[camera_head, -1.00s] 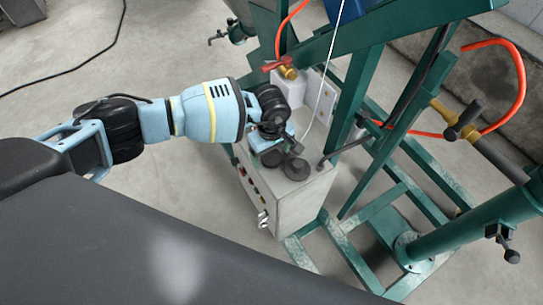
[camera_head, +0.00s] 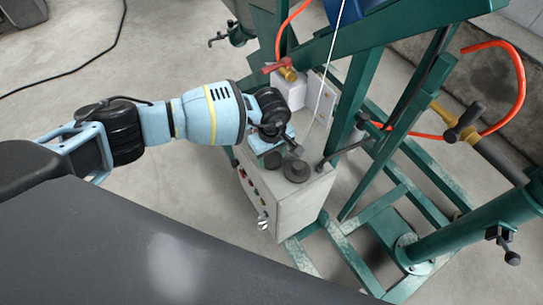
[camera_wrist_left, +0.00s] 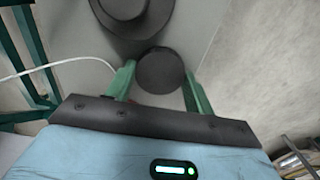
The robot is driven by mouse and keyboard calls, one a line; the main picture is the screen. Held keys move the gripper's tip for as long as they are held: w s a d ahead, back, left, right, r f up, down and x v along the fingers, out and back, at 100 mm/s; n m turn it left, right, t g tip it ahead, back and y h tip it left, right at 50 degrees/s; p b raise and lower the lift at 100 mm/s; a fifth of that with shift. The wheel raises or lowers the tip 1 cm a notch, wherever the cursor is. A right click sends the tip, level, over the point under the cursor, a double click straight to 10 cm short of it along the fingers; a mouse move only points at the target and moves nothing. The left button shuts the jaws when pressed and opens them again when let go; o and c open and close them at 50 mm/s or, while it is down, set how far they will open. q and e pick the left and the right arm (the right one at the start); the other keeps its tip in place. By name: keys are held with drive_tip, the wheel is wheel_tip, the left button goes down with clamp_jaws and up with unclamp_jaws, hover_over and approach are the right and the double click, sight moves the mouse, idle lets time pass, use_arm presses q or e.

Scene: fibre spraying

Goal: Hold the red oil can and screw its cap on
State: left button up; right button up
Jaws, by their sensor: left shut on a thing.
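My left gripper (camera_head: 277,155) is over the top of a grey control box (camera_head: 303,208). In the left wrist view its two green fingers (camera_wrist_left: 161,82) are shut on a round black cap (camera_wrist_left: 161,70), one finger on each side. A wider, stepped black round fitting (camera_wrist_left: 132,12) sits on the box top just beyond the cap; it also shows in the head view (camera_head: 296,170). I cannot tell whether the cap touches the box. I see no red oil can. My right gripper is not in view.
A green steel frame (camera_head: 362,85) rises behind and right of the box. A red-handled brass valve (camera_head: 287,69) and an orange hose (camera_head: 519,85) are near it. A thin white cable (camera_head: 325,75) runs past the gripper.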

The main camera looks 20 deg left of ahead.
sight(271, 159)
use_arm(q)
drive_tip(key=shift+r, duration=0.1)
wheel_tip(271, 159, up, 4)
drive_tip(key=shift+f, duration=0.15)
drive_tip(key=s+a+r+p, duration=0.1)
drive_tip(key=s+a, duration=0.1)
drive_tip(key=s, duration=1.4)
drive_tip(key=shift+a, duration=0.25)
drive_tip(key=shift+w+r, duration=0.1)
drive_tip(key=w+a+r+m, duration=0.1)
drive_tip(key=w+r+m, duration=0.2)
drive_tip(key=r, duration=0.7)
drive_tip(key=w+a+r+m, duration=0.2)
drive_tip(key=w+r+m, duration=0.2)
drive_tip(key=r+m, duration=0.3)
wheel_tip(271, 159, up, 3)
drive_tip(key=shift+r, duration=0.1)
drive_tip(key=shift+w+a, duration=0.1)
drive_tip(key=shift+a, duration=0.1)
